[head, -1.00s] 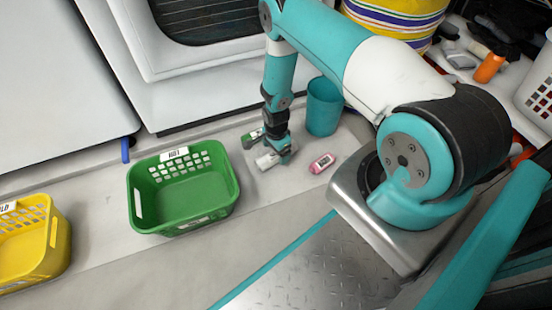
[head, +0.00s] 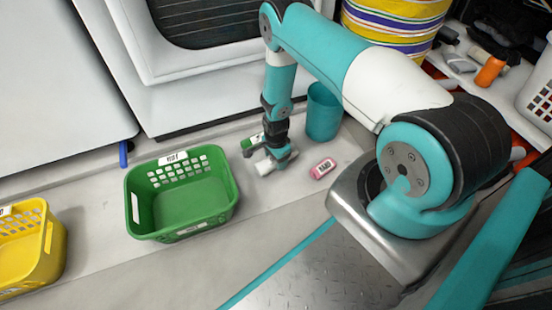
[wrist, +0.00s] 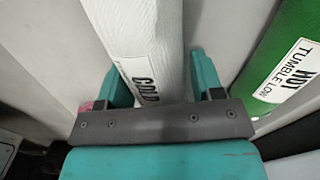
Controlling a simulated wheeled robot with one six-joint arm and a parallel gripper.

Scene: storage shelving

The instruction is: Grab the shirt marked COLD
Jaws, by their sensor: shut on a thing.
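The white rolled shirt (wrist: 150,35) has a label reading COLD in the wrist view. In the head view the white shirt (head: 264,167) lies low by the floor, right of the green basket. My gripper (wrist: 160,82) is shut on it, with one teal finger on each side near its label end. My gripper (head: 276,158) hides part of the shirt in the head view. Whether the shirt touches the floor is hard to tell.
A green rolled shirt (wrist: 280,65) marked HOT, TUMBLE LOW lies close on the right. A pink roll (head: 322,168) lies right of my gripper, and a teal bin (head: 324,112) stands behind. A green basket (head: 182,215) and a yellow basket (head: 52,240) stand left.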

